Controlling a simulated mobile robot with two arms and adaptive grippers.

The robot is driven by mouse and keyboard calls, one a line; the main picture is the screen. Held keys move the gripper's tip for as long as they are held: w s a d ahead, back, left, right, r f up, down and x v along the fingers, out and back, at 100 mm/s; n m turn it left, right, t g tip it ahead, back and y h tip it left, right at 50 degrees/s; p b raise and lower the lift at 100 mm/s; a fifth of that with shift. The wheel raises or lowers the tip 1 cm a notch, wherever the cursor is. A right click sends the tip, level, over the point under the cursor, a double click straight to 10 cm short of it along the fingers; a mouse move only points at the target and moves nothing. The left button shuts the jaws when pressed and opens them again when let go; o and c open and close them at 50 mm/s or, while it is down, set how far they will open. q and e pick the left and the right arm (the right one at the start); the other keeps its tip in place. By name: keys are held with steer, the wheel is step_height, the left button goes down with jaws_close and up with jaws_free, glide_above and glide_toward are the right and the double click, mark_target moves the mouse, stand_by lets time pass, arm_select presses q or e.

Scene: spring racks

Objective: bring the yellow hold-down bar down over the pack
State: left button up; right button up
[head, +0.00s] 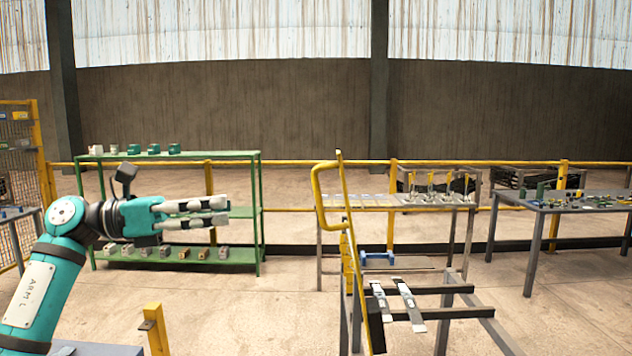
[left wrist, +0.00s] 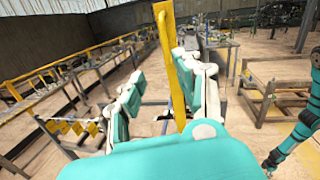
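The yellow hold-down bar (head: 348,225) stands nearly upright, tilted slightly, with a bent yellow handle (head: 318,196) on its left side. Its lower end is by a dark rack frame (head: 445,290). Grey flat strips (head: 408,298), seemingly the pack, lie across the rack to the right of the bar, uncovered by it. My left gripper (head: 228,211) points right toward the bar, its fingers apart and empty, with a gap to the handle in the head view. In the left wrist view a yellow bar (left wrist: 172,50) shows between the spread fingers (left wrist: 160,90).
A green shelf (head: 200,155) with small boxes stands behind my left arm. A grey table with parts (head: 560,203) is at the right. A yellow post (head: 155,325) stands at the lower left. A yellow rail (head: 290,210) runs along the back.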

arm_select(q)
steer(key=r, duration=0.1)
steer(key=m+p, duration=0.1)
steer(key=p, duration=0.2)
glide_toward(319, 195)
steer(key=shift+y, duration=0.3)
steer(key=p+x, duration=0.1)
steer(key=x, duration=0.2)
steer(key=p+x, duration=0.1)
steer(key=x, duration=0.2)
steer(key=p+x, duration=0.1)
steer(key=x, duration=0.3)
steer(key=shift+w+r+p, duration=0.1)
steer(key=shift+w+p, duration=0.15)
steer(key=shift+p, duration=0.05)
arm_select(e)
step_height(319, 195, up, 7)
arm_select(q)
steer(key=shift+c, duration=0.4)
arm_select(e)
steer(key=shift+s+a, duration=0.1)
steer(key=shift+a, duration=0.05)
arm_select(q)
jaws_close()
arm_select(e)
steer(key=shift+a, duration=0.1)
